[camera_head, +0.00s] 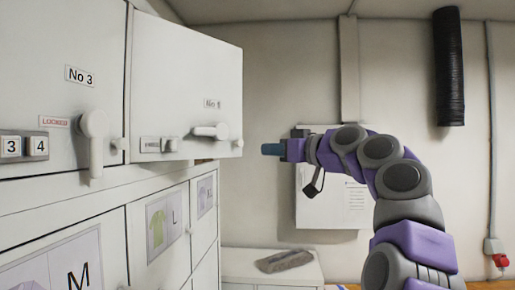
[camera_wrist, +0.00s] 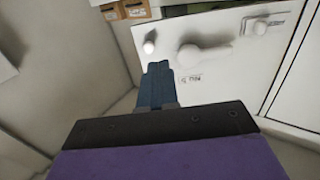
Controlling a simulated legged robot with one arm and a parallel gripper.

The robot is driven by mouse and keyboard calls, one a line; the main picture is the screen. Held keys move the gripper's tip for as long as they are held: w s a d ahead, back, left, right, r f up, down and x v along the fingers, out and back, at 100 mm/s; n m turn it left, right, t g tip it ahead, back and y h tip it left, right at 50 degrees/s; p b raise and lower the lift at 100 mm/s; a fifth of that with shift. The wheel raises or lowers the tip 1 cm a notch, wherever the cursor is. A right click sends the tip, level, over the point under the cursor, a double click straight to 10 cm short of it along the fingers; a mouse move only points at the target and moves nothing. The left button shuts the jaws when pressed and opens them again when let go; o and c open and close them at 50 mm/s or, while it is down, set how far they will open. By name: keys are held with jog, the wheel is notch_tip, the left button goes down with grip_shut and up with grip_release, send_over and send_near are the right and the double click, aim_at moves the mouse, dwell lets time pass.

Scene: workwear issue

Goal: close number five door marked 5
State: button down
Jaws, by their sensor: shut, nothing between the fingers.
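The white door with a blurred number label, apparently No 5 (camera_head: 190,75), stands in the upper row in the head view. It appears swung partly out from the cabinet. It carries a lever handle (camera_head: 210,131), a small knob (camera_head: 237,143) near its right edge and a small indicator plate. In the wrist view the door (camera_wrist: 230,85) appears upside down, with its lever handle (camera_wrist: 205,52) and knob (camera_wrist: 149,47). My gripper (camera_head: 266,149) is right of the door's free edge, seemingly apart from it. Its blue fingers (camera_wrist: 158,72) are shut and empty.
The No 3 door (camera_head: 60,110), left of it, has a red-lettered sign and hanging lever. Lower doors (camera_head: 165,235) show clothing pictures. Brown boxes (camera_wrist: 125,10) show past the door's edge. A low white unit (camera_head: 300,270) holds a grey item (camera_head: 284,261). A white wall box (camera_head: 330,205) hangs behind my arm.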

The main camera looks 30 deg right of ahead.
aim_at(228, 149)
jog(key=p+x, duration=0.4)
jog(key=x, duration=0.8)
jog(key=shift+w+a+f, duration=0.1)
jog(key=shift+w+a, duration=0.15)
jog(key=shift+w, duration=0.15)
